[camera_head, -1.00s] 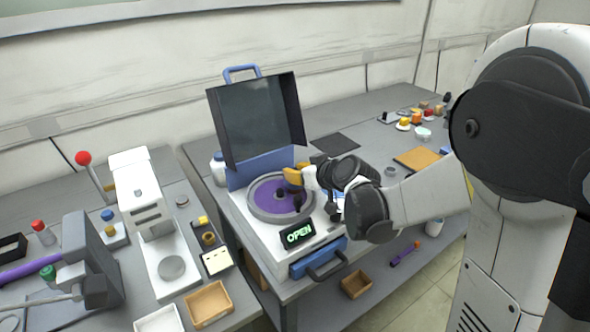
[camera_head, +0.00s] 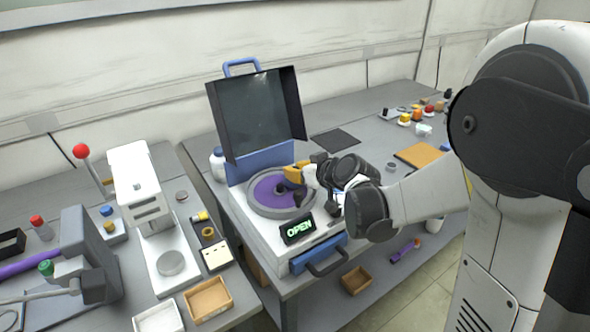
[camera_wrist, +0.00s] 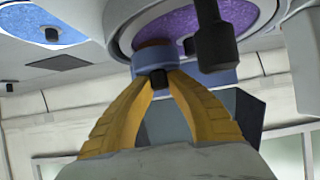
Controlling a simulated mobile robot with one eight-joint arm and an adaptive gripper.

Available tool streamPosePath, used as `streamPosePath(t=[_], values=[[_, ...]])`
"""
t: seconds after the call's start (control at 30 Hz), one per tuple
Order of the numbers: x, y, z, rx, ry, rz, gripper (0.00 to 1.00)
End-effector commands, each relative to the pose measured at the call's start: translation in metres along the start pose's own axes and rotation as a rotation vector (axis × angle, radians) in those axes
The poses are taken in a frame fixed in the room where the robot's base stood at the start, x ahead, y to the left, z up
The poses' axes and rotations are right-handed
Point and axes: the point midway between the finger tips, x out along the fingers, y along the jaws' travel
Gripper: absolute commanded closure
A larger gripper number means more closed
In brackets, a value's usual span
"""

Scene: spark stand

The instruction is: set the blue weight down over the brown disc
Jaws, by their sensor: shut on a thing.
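My gripper (camera_wrist: 160,78) has yellow fingers and is shut on the blue weight (camera_wrist: 156,60), a short cylinder with a dark knob between the fingertips. In the wrist view, which looks upside down, a brown rim of the brown disc (camera_wrist: 153,43) shows just beyond the weight, against the purple platen (camera_wrist: 245,14). The weight is lined up with the disc and very close; I cannot tell whether they touch. In the head view my gripper (camera_head: 292,178) is over the right part of the purple platen (camera_head: 264,191); the disc is hidden there.
A black post (camera_wrist: 213,45) stands near the weight. The machine's lid (camera_head: 257,115) is up behind the platen, and its sign (camera_head: 299,230) reads OPEN. A blue-fronted drawer (camera_head: 318,258) is below. Trays and other devices stand on the left bench.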

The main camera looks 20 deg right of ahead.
Motion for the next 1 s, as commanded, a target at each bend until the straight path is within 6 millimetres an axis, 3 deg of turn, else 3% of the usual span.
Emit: streamPosePath(t=[0.23, 0.27, 0.3, 0.33, 0.73, 1.0], values=[[0.003, 0.000, 0.005, 0.000, 0.000, 0.000, 1.00], [0.003, 0.000, 0.005, 0.000, 0.000, 0.000, 0.75], [0.002, 0.000, 0.004, 0.000, 0.000, 0.000, 0.63], [0.002, 0.000, 0.004, 0.000, 0.000, 0.000, 0.59], [-0.006, 0.000, 0.004, 0.001, 0.000, 0.001, 0.59], [-0.058, 0.001, 0.004, 0.001, 0.000, 0.003, 0.59]])
